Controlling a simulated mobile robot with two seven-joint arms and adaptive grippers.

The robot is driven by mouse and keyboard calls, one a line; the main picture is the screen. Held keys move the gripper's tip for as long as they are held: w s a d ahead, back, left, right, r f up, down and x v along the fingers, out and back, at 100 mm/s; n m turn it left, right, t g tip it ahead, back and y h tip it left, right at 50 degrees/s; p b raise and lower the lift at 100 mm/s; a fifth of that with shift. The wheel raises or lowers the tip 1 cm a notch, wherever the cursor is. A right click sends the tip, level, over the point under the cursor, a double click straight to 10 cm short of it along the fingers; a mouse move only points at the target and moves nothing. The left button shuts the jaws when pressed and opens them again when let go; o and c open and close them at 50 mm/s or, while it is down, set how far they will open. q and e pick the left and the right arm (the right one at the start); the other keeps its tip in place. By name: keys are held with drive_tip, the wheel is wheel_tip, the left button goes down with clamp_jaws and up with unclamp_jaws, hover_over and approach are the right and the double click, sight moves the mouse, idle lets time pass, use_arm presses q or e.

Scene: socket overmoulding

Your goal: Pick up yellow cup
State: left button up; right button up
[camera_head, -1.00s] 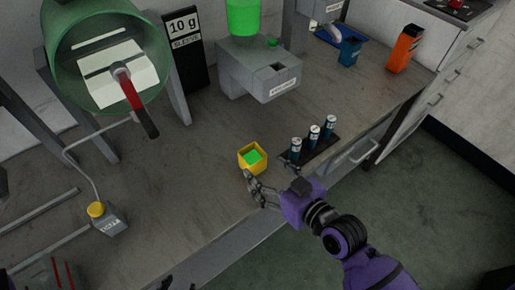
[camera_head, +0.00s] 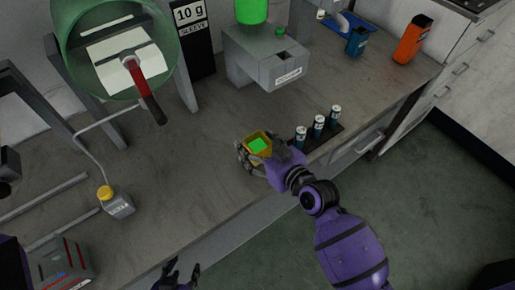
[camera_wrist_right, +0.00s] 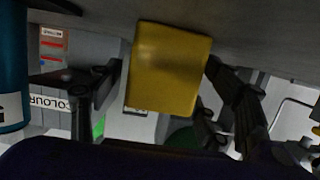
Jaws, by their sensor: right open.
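The yellow cup (camera_head: 250,138), square and holding something bright green, stands near the front edge of the bench. My right gripper (camera_head: 256,155) is at the cup, with its fingers around it. In the right wrist view the yellow cup (camera_wrist_right: 168,70) lies between the spread fingers (camera_wrist_right: 168,95), which are open. Whether a finger touches it I cannot tell. My left gripper (camera_head: 178,276) is at the bottom edge, away from the cup, its fingers apart and empty.
Several small blue cylinders (camera_head: 318,126) stand in a dark holder just right of the cup. A grey dispenser (camera_head: 265,60) with a green container is behind it. The bench (camera_head: 190,160) left of the cup is clear.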

drive_tip(key=c, duration=1.3)
drive_tip(key=shift+o, duration=0.2)
